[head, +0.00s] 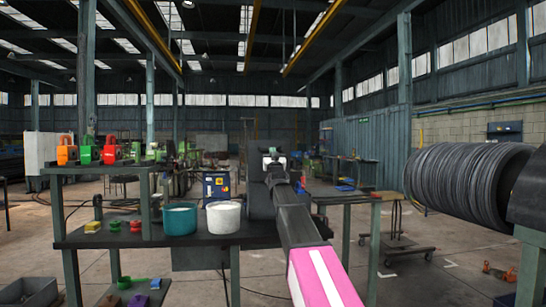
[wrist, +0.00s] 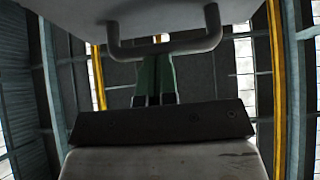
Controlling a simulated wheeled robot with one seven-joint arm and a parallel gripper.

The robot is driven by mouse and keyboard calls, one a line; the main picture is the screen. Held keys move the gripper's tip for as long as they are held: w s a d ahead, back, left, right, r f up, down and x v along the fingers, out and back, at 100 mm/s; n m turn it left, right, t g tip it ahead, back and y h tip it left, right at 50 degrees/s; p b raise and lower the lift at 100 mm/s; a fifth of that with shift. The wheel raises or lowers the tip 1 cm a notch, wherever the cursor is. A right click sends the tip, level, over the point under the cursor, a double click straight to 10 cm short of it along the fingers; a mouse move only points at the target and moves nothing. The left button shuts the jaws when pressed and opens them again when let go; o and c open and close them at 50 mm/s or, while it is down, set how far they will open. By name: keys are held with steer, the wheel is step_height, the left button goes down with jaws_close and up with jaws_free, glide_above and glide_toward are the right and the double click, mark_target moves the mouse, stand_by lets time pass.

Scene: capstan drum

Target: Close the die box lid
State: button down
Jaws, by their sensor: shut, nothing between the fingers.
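In the wrist view a pale grey panel with a dark bent bar handle (wrist: 165,48) fills the top; it looks like the die box lid (wrist: 85,12). My gripper (wrist: 157,60) has its green fingers together and empty, pointing up the picture at the handle. The fingertips overlap the handle's lower edge in the picture; I cannot tell whether they touch it. In the head view my arm reaches forward over the bench and hides much of what lies behind it. The die box body cannot be made out clearly there.
A dark bench (head: 105,237) holds a teal tub (head: 180,220) and a white tub (head: 223,218) left of my arm. Orange, red and green items stand on the shelf above. A large wire coil (head: 460,177) is at the right. Open floor shows between bench and coil.

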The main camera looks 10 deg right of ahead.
steer(key=w, duration=0.1)
steer(key=w+r+g, duration=0.2)
steer(key=shift+w, duration=0.25)
steer(key=w+g, duration=0.1)
steer(key=g, duration=0.1)
steer(key=w+g, duration=0.1)
steer(key=w, duration=0.1)
steer(key=shift+w+r+g, duration=0.2)
steer(key=shift+r+g, duration=0.15)
steer(key=shift+g, duration=0.05)
steer(key=shift+w, duration=0.65)
steer(key=w+f+g, duration=0.5)
steer(key=w+g, duration=0.1)
steer(key=w, duration=0.2)
steer(key=w+f+g, duration=0.4)
steer(key=w+g, duration=0.2)
steer(key=w, duration=0.2)
steer(key=shift+w+f, duration=0.25)
steer(key=shift+f, duration=0.15)
steer(key=shift+f, duration=0.15)
